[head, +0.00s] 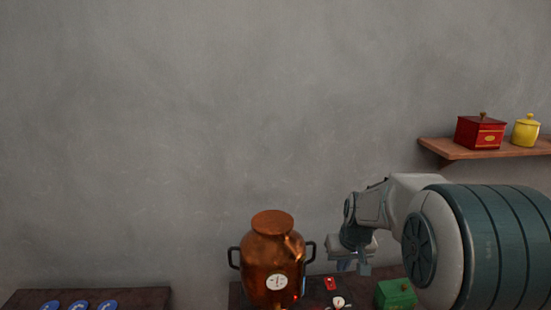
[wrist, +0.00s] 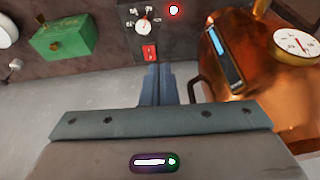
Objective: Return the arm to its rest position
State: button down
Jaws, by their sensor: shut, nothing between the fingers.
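My gripper (head: 352,266) is at the end of my arm, to the right of the copper urn (head: 272,255) in the head view. It points down and its fingers are shut with nothing between them. In the wrist view the shut fingers (wrist: 158,84) show near the middle, below a control panel with a red switch (wrist: 149,53) and a dial (wrist: 143,26). The copper urn (wrist: 262,70) fills the right of the wrist view, close beside the fingers. I cannot tell whether they touch.
A green box (head: 395,294) stands right of my gripper; it also shows in the wrist view (wrist: 62,38). A wall shelf (head: 485,150) holds a red box (head: 480,133) and a yellow jar (head: 525,132). Blue discs (head: 78,305) lie on a left table (head: 140,298). The wall above is clear.

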jog(key=s+a+r, duration=0.1)
jog(key=s, duration=1.1)
jog(key=s+a+r, duration=0.2)
jog(key=s, duration=1.1)
jog(key=shift+s+r+m+g+h, duration=0.25)
jog(key=shift+r+m+g+h, duration=0.05)
jog(key=shift+m, duration=0.1)
